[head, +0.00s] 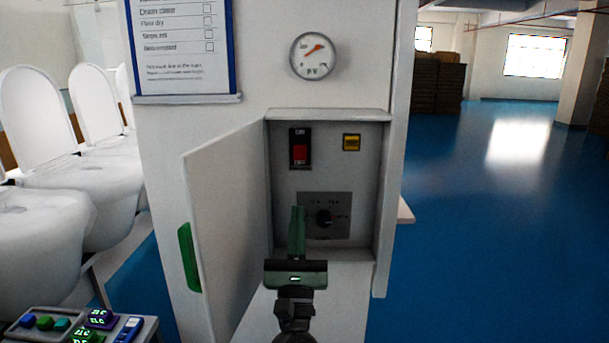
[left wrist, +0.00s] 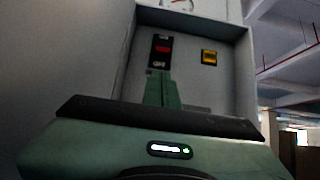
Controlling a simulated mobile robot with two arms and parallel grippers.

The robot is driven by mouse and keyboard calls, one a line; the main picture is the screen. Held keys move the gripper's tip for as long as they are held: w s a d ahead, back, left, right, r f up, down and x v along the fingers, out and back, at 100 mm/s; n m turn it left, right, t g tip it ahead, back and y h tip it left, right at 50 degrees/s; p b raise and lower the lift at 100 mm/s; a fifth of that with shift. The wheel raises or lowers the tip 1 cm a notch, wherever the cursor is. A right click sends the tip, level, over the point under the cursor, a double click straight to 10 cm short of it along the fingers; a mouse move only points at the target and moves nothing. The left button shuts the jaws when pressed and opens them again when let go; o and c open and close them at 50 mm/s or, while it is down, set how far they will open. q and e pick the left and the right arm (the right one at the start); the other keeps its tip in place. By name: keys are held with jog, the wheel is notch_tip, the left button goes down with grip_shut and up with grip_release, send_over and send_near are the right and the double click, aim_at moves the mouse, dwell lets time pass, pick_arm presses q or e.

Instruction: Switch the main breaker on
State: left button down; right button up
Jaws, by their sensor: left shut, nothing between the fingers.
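The main breaker (head: 300,148) is a black switch with a red rocker, at the upper left inside an open grey cabinet (head: 330,116). Its small labels above and below are too small to read surely. It also shows in the left wrist view (left wrist: 162,49). My left gripper (head: 297,210) is shut and empty, with its green fingers pointing up into the cabinet opening. In the head view the fingertips are below the breaker, apart from it. In the left wrist view the fingertips (left wrist: 158,74) appear just under its lower end. My right gripper is not in view.
A yellow button (head: 351,142) sits right of the breaker. The cabinet door (head: 222,220) with a green handle (head: 189,257) stands open to the left. A gauge (head: 313,55) is above.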

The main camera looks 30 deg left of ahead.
aim_at(299, 174)
pick_arm(q)
jog(key=p+x, duration=0.5)
jog(key=x, duration=0.5)
